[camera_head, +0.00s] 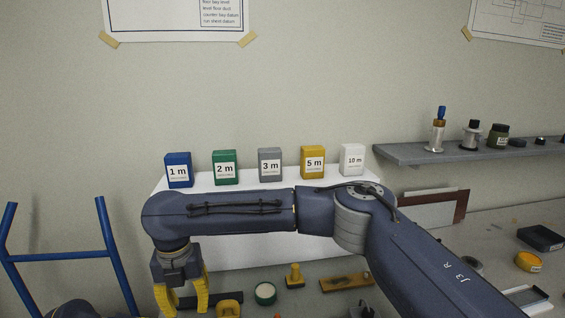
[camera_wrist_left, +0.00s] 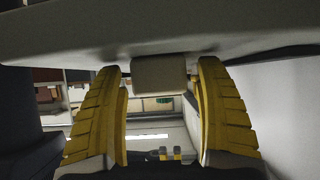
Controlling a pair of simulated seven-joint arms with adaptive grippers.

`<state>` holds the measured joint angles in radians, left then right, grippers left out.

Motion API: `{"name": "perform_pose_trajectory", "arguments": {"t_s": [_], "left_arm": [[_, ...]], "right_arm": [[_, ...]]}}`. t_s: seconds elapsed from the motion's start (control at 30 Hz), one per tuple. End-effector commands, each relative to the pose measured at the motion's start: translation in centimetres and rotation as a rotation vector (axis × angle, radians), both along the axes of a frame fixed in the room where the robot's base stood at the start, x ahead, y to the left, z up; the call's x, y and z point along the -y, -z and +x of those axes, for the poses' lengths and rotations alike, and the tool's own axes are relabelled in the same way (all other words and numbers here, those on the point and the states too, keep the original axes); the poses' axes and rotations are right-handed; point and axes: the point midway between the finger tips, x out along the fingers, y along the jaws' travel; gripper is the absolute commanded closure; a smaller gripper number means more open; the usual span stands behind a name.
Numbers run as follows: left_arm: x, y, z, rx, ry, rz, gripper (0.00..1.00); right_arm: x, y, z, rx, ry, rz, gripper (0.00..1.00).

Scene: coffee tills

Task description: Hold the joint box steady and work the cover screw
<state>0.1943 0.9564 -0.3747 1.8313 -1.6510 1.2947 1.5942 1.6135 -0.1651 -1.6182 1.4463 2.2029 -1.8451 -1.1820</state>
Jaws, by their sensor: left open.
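My right gripper (camera_head: 184,302) hangs pointing down at the lower left of the head view, its yellow fingers apart. A dark flat piece lies behind them; I see nothing clamped between them. In the left wrist view, my left gripper (camera_wrist_left: 162,105) is open, with one yellow finger on each side of a tan block (camera_wrist_left: 158,75). The block sits under a pale overhanging surface (camera_wrist_left: 160,35); I cannot tell whether the fingers touch it. I cannot make out the joint box or its cover screw for certain in either view.
Behind my right arm, labelled blocks from a blue one (camera_head: 178,170) to a white one (camera_head: 352,160) stand on a white stand. A grey shelf (camera_head: 430,152) holds small bottles. A yellow knob (camera_head: 294,275), a green-rimmed round tin (camera_head: 265,293) and a brown plate (camera_head: 345,282) lie low. A blue frame (camera_head: 60,256) stands left.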

Motion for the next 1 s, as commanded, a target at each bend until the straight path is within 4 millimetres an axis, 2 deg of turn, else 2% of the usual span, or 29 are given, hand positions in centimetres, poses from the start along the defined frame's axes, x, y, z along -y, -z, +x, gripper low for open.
{"name": "perform_pose_trajectory", "arguments": {"t_s": [0.17, 0.7, 1.0], "left_arm": [[-0.5, -0.3, -0.1, -0.001, -0.001, 0.001, 0.28], [-7.5, -4.8, -1.3, -0.002, -0.001, 0.003, 0.28], [-9.7, -6.3, -1.7, -0.001, -0.001, 0.001, 0.28]], "right_arm": [[0.0, 0.0, 0.0, 0.0, 0.0, 0.0, 0.65], [0.0, 0.0, 0.0, 0.0, 0.0, 0.0, 0.65], [0.0, 0.0, 0.0, 0.0, 0.0, 0.0, 0.65]]}}
